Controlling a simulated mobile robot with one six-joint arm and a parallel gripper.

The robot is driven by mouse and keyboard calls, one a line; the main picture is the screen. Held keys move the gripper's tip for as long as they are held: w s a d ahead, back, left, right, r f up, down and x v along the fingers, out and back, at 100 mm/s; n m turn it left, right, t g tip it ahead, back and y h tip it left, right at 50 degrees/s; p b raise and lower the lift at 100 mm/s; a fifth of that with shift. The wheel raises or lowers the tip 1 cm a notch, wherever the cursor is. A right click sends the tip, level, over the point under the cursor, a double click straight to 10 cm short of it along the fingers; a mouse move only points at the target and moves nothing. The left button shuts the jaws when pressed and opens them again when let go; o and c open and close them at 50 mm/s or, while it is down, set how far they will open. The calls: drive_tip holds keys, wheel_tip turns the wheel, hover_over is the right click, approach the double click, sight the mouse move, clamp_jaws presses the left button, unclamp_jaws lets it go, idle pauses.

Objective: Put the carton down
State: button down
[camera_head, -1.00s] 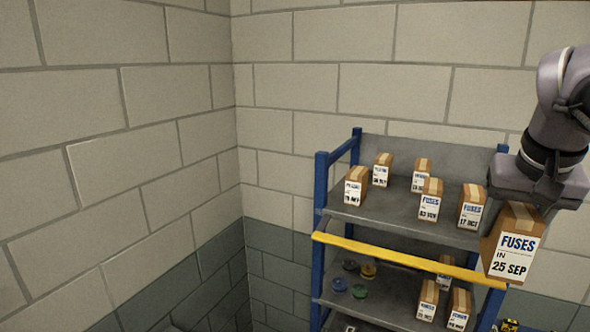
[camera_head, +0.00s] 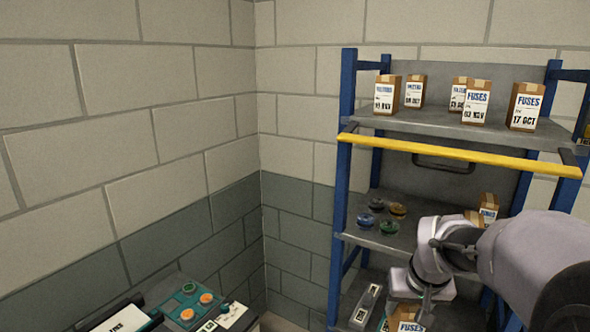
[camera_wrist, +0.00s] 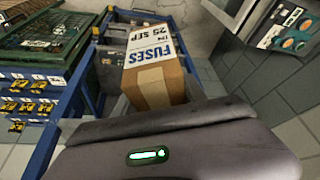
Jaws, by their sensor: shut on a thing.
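The carton (camera_wrist: 154,78) is brown with tape and a white label reading FUSES IN 25 SEP. In the wrist view it sits against the front of my gripper (camera_wrist: 162,112), which is shut on it; the fingertips are hard to make out. In the head view my gripper (camera_head: 406,300) is low, in front of the shelf unit's lower part. Only the top of the carton (camera_head: 408,324) with its FUSES label shows there, at the bottom edge. Its underside is out of view, so I cannot tell whether it touches anything.
Blue-framed shelving holds several cartons on its top shelf (camera_head: 430,122), behind a yellow bar (camera_head: 460,154). Coloured coils (camera_head: 380,216) and partly hidden cartons (camera_head: 487,210) stand on the middle shelf. A button panel (camera_head: 195,302) is at lower left. A green crate (camera_wrist: 40,42) shows in the wrist view.

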drive_tip(key=s+a+f+b, duration=0.2)
drive_tip(key=a+f+b, duration=0.1)
drive_tip(key=f, duration=0.7)
drive_tip(key=s+a+f+n+b, duration=0.1)
drive_tip(key=f+b, duration=0.4)
drive_tip(key=f, duration=0.5)
drive_tip(key=s+a+f+b, duration=0.4)
drive_tip(key=a+f, duration=0.1)
drive_tip(key=f, duration=0.5)
drive_tip(key=shift+a+f+n+y, duration=0.15)
drive_tip(key=shift+n+y, duration=0.15)
drive_tip(key=shift+n, duration=0.1)
drive_tip(key=shift+s, duration=0.1)
